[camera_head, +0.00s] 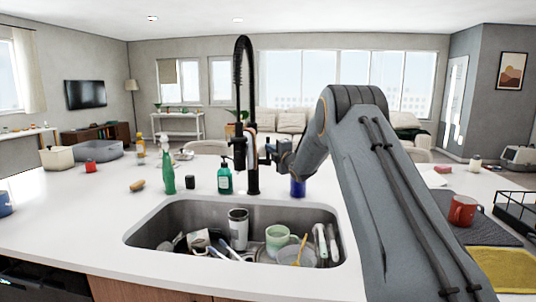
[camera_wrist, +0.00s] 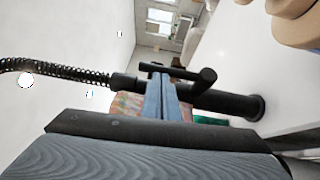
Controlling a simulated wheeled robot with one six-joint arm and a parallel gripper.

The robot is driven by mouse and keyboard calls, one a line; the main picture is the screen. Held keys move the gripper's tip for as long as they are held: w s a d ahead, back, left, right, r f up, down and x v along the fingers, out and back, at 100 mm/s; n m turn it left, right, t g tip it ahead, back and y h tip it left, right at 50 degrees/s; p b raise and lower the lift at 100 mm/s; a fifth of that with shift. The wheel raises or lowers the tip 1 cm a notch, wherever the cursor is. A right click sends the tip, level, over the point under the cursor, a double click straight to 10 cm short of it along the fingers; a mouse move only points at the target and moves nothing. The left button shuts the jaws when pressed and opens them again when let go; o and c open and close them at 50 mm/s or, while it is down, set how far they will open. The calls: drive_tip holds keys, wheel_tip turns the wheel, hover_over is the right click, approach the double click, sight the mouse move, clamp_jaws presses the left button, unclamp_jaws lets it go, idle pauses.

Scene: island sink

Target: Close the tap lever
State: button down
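The black tap (camera_head: 252,178) with a tall spring hose stands upright behind the sink. In the wrist view it lies sideways, with its body (camera_wrist: 230,101) toward the right. Its lever (camera_wrist: 187,73) is a short black bar with a rounded end beside the body. My gripper (camera_head: 270,151) is just right of the tap in the head view. In the wrist view my gripper's fingers (camera_wrist: 161,74) are together with nothing seen between them. Their tips are right by the lever; I cannot tell whether they touch it. In the head view, the lever is hard to make out.
The sink (camera_head: 140,236) holds a steel tumbler (camera_head: 238,228), a green mug (camera_head: 277,238) and other dishes. A green spray bottle (camera_head: 168,170) and a teal soap bottle (camera_head: 224,180) stand left of the tap. A blue item (camera_head: 297,187) stands right of it, near my arm.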

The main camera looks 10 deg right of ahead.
drive_tip(key=shift+a+r, duration=0.1)
drive_tip(key=shift+a, duration=0.25)
